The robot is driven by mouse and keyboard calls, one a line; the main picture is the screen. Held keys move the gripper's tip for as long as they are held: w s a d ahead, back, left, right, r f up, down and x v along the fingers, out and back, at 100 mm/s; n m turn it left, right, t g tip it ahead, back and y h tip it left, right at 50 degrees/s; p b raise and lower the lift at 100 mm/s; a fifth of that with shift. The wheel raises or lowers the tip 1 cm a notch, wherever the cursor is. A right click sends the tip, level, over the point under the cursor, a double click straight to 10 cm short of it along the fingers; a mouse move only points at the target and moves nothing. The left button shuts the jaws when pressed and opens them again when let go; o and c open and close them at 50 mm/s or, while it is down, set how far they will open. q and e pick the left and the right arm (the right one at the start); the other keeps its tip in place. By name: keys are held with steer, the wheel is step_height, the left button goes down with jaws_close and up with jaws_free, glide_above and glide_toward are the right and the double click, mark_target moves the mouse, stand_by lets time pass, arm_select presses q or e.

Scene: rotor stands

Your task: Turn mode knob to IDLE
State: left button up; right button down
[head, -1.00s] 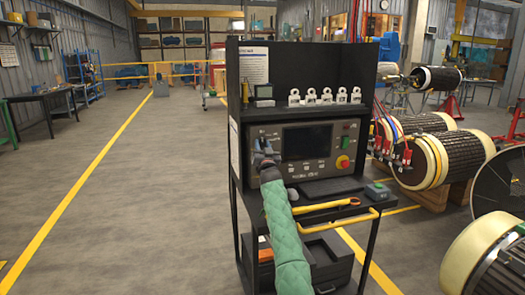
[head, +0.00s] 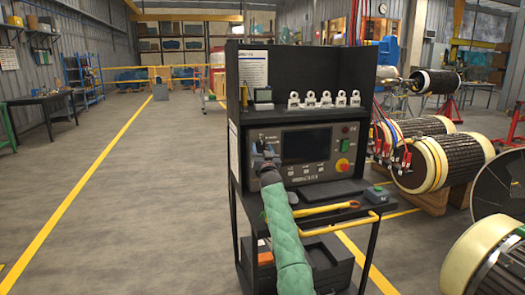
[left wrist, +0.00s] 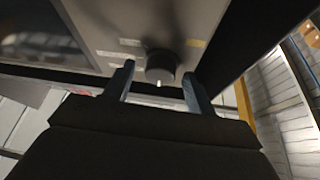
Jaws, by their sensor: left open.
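The mode knob (left wrist: 161,66) is a dark round knob with a white mark on its rim, on the grey panel in the left wrist view. Several small labels surround it; their words are too blurred to read. My left gripper (left wrist: 158,88) is open, with one finger on each side of the knob and gaps showing between. In the head view my left gripper (head: 264,150) is at the left part of the control panel (head: 328,172) and hides the knob. My right gripper is not in view.
Several white clamps stand on the shelf above. A yellow handle (head: 325,208) lies on the ledge below. Floor to the left is clear.

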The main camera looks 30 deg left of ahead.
arm_select(q)
steer(key=b+v, duration=0.1)
steer(key=v, duration=0.7)
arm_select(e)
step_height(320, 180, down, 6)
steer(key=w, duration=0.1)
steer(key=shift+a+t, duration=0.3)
arm_select(q)
steer(key=shift+w+f, duration=0.1)
steer(key=shift+w, duration=0.05)
